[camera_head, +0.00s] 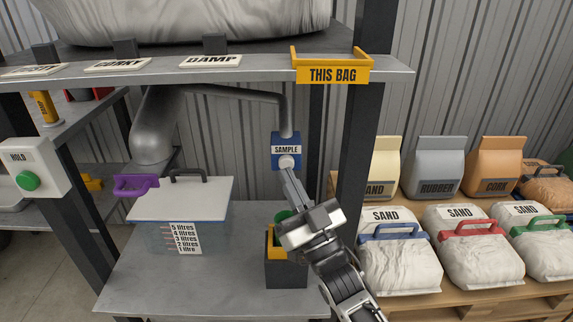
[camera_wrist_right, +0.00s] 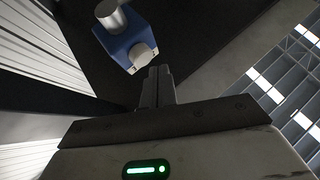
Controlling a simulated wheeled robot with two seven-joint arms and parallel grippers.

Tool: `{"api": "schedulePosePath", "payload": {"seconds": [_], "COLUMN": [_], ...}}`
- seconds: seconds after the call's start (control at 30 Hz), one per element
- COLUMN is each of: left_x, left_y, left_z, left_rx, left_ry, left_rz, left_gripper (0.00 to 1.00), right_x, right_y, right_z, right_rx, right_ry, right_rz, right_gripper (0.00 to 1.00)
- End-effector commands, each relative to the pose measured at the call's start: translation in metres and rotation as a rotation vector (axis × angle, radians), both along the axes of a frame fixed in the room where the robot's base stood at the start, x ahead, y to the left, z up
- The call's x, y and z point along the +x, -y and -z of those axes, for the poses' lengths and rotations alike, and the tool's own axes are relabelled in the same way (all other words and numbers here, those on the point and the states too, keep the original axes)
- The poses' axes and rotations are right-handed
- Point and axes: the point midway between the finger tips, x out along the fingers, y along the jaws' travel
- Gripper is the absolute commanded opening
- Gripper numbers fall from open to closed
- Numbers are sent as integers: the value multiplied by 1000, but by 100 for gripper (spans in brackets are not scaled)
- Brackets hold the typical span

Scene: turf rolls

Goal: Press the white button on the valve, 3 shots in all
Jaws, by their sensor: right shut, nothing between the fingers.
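The valve is a blue box (camera_head: 286,143) labelled SAMPLE at the end of a grey pipe. Its white round button (camera_head: 287,162) is on the lower front. My right gripper (camera_head: 286,173) is shut and empty, its fingertips just below the button and close to it. In the right wrist view the blue valve (camera_wrist_right: 126,40) and its white button (camera_wrist_right: 143,57) are just ahead of the shut fingertips (camera_wrist_right: 158,70). I cannot tell whether they touch the button. My left gripper is not in view.
A dark box with a yellow edge (camera_head: 286,275) and something green stands below the valve, partly hidden by my right arm. A white-lidded container (camera_head: 182,200) with a litre scale stands left on the shelf. A post (camera_head: 358,165) and sand bags (camera_head: 397,265) are to the right.

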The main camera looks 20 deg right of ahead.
Motion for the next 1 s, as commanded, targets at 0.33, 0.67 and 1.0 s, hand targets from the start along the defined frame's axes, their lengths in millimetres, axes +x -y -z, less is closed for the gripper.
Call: {"api": "schedulePosePath", "payload": {"seconds": [0.33,0.67,1.0], "left_x": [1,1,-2], "left_y": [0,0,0], "left_z": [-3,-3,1], "left_rx": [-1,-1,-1], "left_ry": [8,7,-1], "left_rz": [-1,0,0], "left_gripper": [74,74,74], "right_x": [0,1,8], "right_y": [0,0,2], "right_z": [0,0,0], "right_rx": [0,0,0], "right_ry": [0,0,0], "right_rz": [0,0,0], "right_gripper": [0,0,0]}}
